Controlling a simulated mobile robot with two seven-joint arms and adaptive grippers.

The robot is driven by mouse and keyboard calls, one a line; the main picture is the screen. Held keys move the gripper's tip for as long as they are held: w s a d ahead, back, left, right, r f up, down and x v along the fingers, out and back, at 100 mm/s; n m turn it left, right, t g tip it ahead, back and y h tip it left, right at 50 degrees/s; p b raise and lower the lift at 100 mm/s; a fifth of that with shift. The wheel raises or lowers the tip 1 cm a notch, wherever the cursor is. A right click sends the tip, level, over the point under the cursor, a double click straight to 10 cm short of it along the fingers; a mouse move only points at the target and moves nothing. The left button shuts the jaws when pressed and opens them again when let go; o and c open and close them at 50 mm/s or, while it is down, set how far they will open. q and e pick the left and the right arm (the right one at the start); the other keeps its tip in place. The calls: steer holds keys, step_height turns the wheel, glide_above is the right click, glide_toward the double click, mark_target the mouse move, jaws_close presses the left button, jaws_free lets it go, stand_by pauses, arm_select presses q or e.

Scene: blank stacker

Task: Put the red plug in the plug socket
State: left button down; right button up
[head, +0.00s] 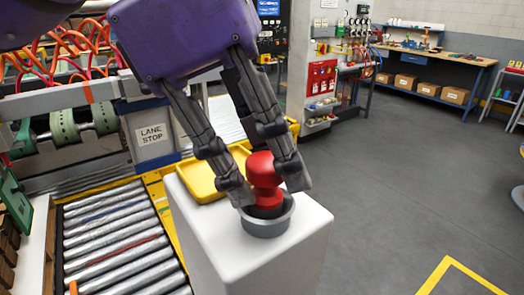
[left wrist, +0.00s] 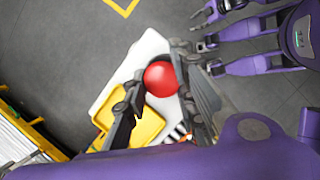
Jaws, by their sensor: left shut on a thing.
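The red plug (head: 264,171) has a rounded red head above a darker lower part. It is between the fingers of my left gripper (head: 268,190), which is shut on it. The plug's lower end is at or inside the grey round socket (head: 266,228) on top of the white pedestal (head: 205,232). The socket's rim hides how deep the plug sits. In the left wrist view the red plug (left wrist: 161,79) shows from above between the two fingers (left wrist: 159,85). My right gripper (left wrist: 205,30) shows at the top of the left wrist view, apart from the plug.
A yellow tray (head: 205,185) lies behind the socket. A roller conveyor (head: 115,235) runs at the left, with a "LANE STOP" sign (head: 152,134) behind it. Open grey floor (head: 400,190) lies to the right. A workbench (head: 435,65) is far back.

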arm_select(q)
steer(key=shift+f, duration=0.15)
steer(key=c, duration=1.4)
jaws_free()
steer(key=shift+o, duration=0.2)
